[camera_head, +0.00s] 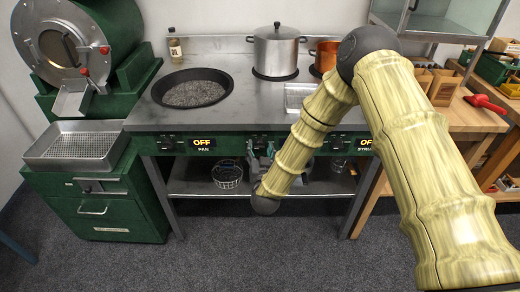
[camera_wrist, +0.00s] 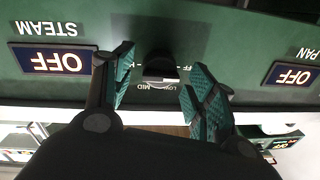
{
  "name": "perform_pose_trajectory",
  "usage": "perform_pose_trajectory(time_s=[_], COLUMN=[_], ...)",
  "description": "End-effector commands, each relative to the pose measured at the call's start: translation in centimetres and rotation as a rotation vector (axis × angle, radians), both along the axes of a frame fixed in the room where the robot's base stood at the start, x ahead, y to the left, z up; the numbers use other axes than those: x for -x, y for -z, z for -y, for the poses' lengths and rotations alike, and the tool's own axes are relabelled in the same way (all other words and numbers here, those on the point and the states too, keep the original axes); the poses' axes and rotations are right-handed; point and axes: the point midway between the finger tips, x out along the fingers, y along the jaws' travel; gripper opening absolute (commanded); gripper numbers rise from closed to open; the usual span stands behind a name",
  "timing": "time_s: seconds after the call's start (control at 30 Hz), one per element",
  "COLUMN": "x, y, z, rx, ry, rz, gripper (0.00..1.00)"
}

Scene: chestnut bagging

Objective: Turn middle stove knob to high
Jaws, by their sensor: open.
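The middle stove knob (camera_wrist: 160,68) sits on the green front panel (camera_wrist: 220,45), dark and partly in shadow. In the wrist view, which shows the panel upside down, the white LOW and MID marks lie beside it. My gripper (camera_wrist: 157,75) is open, with one teal-padded finger on either side of the knob. I cannot tell whether either finger touches it. The STEAM display (camera_wrist: 52,60) and PAN display (camera_wrist: 292,75) both read OFF. In the head view my gripper (camera_head: 260,162) is at the stove front, partly hidden by my arm.
The stove top (camera_head: 235,112) carries a wide black pan (camera_head: 192,103), a steel pot (camera_head: 276,55) and a copper pot (camera_head: 326,60). A wire basket (camera_head: 227,177) stands on the lower shelf. A green roaster (camera_head: 75,45) is at the left, and a wooden bench (camera_head: 460,118) at the right.

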Motion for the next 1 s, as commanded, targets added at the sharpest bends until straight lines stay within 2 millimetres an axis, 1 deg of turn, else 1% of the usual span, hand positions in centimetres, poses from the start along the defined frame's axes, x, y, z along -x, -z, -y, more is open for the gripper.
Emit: perform_pose_trajectory(time_s=[0.1,0.33,0.37,0.5,0.6,0.83,1.0], x=[-0.32,-0.33,-0.33,-0.32,-0.32,-0.31,-0.34], y=[0.01,0.04,0.04,0.04,0.05,0.10,0.23], z=[-0.01,-0.01,-0.01,0.00,0.01,0.04,0.14], rx=[0.000,0.000,0.000,0.000,0.000,-0.010,-0.062], ry=[0.000,0.000,0.000,0.000,0.000,0.001,0.002], rz=[-0.001,-0.001,-0.001,-0.001,-0.001,-0.001,-0.001], gripper=[0.57,0.57,0.53,0.28,0.11,0.11,0.11])
